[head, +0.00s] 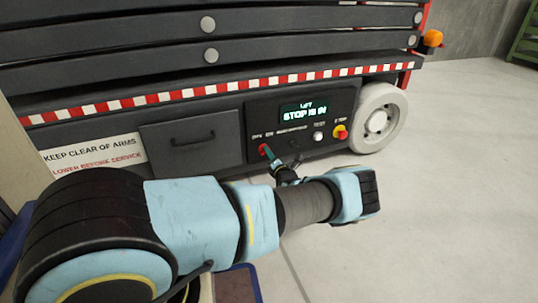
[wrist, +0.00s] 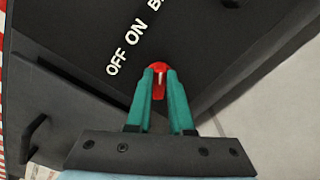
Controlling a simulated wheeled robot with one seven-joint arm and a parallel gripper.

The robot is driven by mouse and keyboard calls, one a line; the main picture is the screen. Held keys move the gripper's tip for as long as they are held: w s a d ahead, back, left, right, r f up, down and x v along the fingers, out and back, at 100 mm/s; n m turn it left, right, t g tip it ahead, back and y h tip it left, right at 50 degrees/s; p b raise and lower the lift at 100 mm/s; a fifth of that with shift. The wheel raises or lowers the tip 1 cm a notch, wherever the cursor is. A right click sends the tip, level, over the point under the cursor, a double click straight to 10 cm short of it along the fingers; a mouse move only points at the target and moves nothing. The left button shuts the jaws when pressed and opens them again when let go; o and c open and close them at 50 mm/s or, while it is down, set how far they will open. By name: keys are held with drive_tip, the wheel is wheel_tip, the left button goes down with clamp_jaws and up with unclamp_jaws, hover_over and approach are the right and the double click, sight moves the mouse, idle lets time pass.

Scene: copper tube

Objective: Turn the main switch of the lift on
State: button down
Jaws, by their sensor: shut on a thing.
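The main switch is a small red knob (wrist: 158,67) with a white mark on it, below the words OFF and ON on the dark control panel (wrist: 90,30). My gripper (wrist: 160,77) has its teal fingers closed on both sides of the knob. I cannot tell for sure which word the white mark points to. In the head view the red knob (head: 262,148) shows at the left of the panel, with my gripper (head: 270,153) at it.
A red emergency stop button on a yellow base (head: 341,132) and a white test button (head: 318,136) are to the right on the panel. A dark knob (head: 295,142) is partly visible nearer my gripper. A white wheel (head: 378,120) stands at the right. The floor there is clear.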

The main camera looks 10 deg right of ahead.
drive_tip(key=shift+f+m, duration=0.1)
drive_tip(key=shift+m, duration=0.3)
drive_tip(key=c, duration=0.8)
unclamp_jaws()
drive_tip(key=s+d+p, duration=0.1)
drive_tip(key=s+p, duration=0.2)
drive_tip(key=s, duration=0.7)
drive_tip(key=shift+s+d, duration=0.2)
drive_tip(key=shift+s, duration=0.2)
